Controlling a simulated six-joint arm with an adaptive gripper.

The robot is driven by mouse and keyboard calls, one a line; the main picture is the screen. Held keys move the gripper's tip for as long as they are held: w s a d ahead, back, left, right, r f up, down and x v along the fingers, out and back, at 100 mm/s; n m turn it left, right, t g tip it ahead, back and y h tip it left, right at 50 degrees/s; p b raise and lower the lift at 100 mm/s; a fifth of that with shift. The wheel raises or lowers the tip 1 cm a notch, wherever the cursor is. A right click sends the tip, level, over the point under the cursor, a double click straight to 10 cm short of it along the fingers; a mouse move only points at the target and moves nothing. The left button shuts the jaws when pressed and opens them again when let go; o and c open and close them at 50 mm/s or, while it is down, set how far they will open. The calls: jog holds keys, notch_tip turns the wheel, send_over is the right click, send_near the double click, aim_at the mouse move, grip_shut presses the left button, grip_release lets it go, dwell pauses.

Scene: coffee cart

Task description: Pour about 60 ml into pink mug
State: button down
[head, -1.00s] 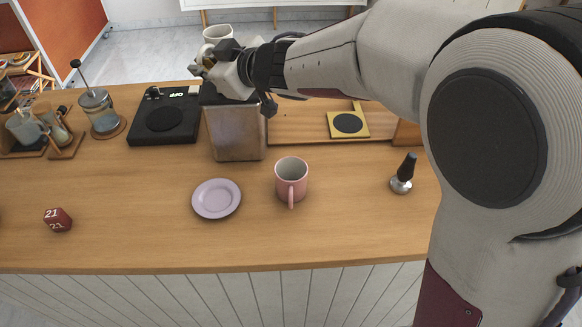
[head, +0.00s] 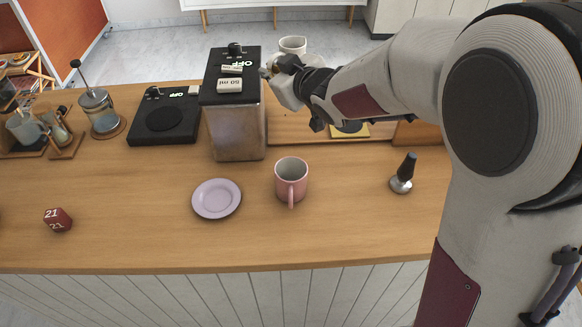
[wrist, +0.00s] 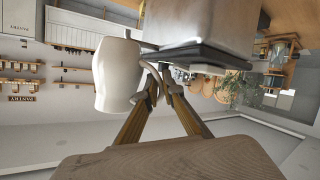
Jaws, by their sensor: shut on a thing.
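The pink mug (head: 291,181) stands upright on the wooden counter, right of the lilac saucer, with its handle toward the front edge. Its visible inner wall is pale, and I cannot tell what is in it. My gripper (head: 273,70) is raised behind and right of the metal machine. It is shut on a white pitcher (head: 293,45), whose top shows above the gripper. In the wrist view the white pitcher (wrist: 118,74) hangs by its handle between my fingertips (wrist: 160,82). Its contents are hidden.
The tall metal machine (head: 238,130) with "OFF" and "50 ml" labels stands close left of my gripper. The front counter is mostly clear.

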jog(key=d+f+m+t+h, duration=0.1)
jog(key=d+f+m+h, duration=0.2)
jog(key=d, duration=0.5)
jog(key=d+f+m+h, duration=0.2)
jog(key=d+f+h, duration=0.1)
jog(key=d+f, duration=0.4)
jog(key=shift+w+a+r+m+g+h, duration=0.25)
jog(key=shift+w+a+r+m+h, duration=0.8)
jog(key=shift+w+r, duration=1.85)
jog(key=shift+w+a+r+m+g+h, duration=0.3)
jog(key=shift+w+a+r+m+h, duration=0.95)
jog(key=shift+r, duration=3.2)
jog(key=shift+w+a+r+m+g+h, duration=0.25)
jog(key=shift+w+a+r+m+h, duration=0.55)
jog(key=shift+w+r, duration=2.2)
jog(key=s+a+f+m+g+h, duration=0.1)
jog(key=s+a+f, duration=0.1)
jog(key=s+a, duration=0.3)
jog(key=s+a+f+m+g+h, duration=0.1)
jog(key=s+a+f+m+h, duration=0.1)
jog(key=s+a, duration=0.3)
jog(key=s+a+f+m+g+h, duration=0.2)
jog(key=s+a, duration=0.3)
jog(key=a, duration=0.5)
jog(key=shift+a+f, duration=0.1)
jog(key=shift+s+a+f, duration=0.25)
jog(key=shift+s+a, duration=0.15)
jog(key=shift+d, duration=0.15)
